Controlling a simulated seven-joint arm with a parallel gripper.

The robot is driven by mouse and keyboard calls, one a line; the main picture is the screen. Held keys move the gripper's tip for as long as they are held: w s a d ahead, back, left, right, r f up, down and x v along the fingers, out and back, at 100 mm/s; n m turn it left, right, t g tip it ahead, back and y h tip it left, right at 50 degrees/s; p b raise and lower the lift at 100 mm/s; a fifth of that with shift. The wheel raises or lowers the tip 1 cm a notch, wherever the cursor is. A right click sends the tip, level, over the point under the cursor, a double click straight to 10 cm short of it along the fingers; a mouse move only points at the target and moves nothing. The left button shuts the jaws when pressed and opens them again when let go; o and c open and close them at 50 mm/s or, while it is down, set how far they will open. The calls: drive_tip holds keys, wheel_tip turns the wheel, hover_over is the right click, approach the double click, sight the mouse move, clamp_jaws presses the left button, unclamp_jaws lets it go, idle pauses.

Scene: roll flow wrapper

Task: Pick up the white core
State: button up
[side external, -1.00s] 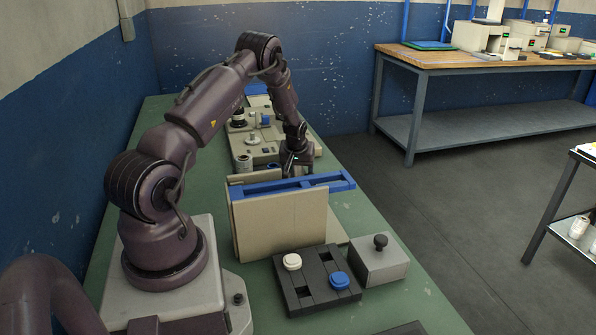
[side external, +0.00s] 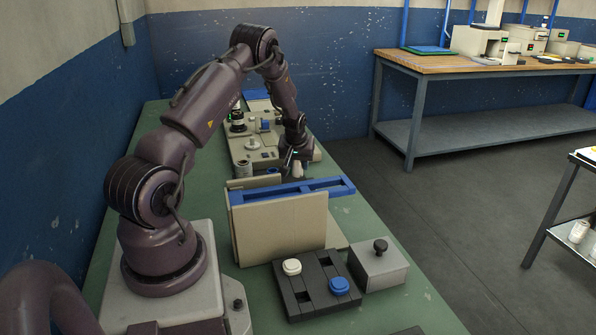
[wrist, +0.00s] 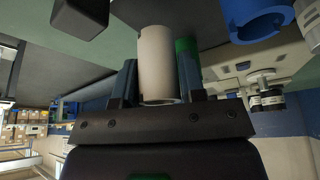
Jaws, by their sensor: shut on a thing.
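The white core (wrist: 155,58) is a pale, plain cylinder in the wrist view. It stands between the two dark fingers of my gripper (wrist: 159,76), which is shut on it. One end of the core sticks out past the fingers. In the side external view my gripper (side external: 294,158) is beyond the tan panel and the blue frame. The core is small there and hard to make out under the fingers.
A blue frame (side external: 325,187) tops the tan panel (side external: 280,228) on the near side. A black block with a white button and a blue button (side external: 339,285) sits in front. A green cylinder (wrist: 187,47) and a blue ring-shaped part (wrist: 262,22) show near the core.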

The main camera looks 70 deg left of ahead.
drive_tip(key=s+d+r, duration=0.9)
drive_tip(key=d, duration=0.1)
drive_tip(key=shift+w+d+f+m+t+h, duration=0.2)
drive_tip(key=shift+w+f+m, duration=0.5)
drive_tip(key=shift+f, duration=0.35)
drive_tip(key=shift+w+d+f+m+t+h, duration=0.2)
drive_tip(key=shift+w+f+m, duration=0.45)
drive_tip(key=shift+f, duration=0.4)
drive_tip(key=shift+w+d+f+m+t+h, duration=0.1)
drive_tip(key=shift+w+d+f+m+t, duration=0.1)
drive_tip(key=shift+w+f+m, duration=0.7)
drive_tip(key=shift+s+f+n, duration=0.2)
drive_tip(key=shift+f+n, duration=0.05)
drive_tip(key=shift+f, duration=0.5)
drive_tip(key=shift+f, duration=0.35)
drive_tip(key=shift+f, duration=0.4)
drive_tip(key=shift+f, duration=0.5)
drive_tip(key=shift+f, duration=0.3)
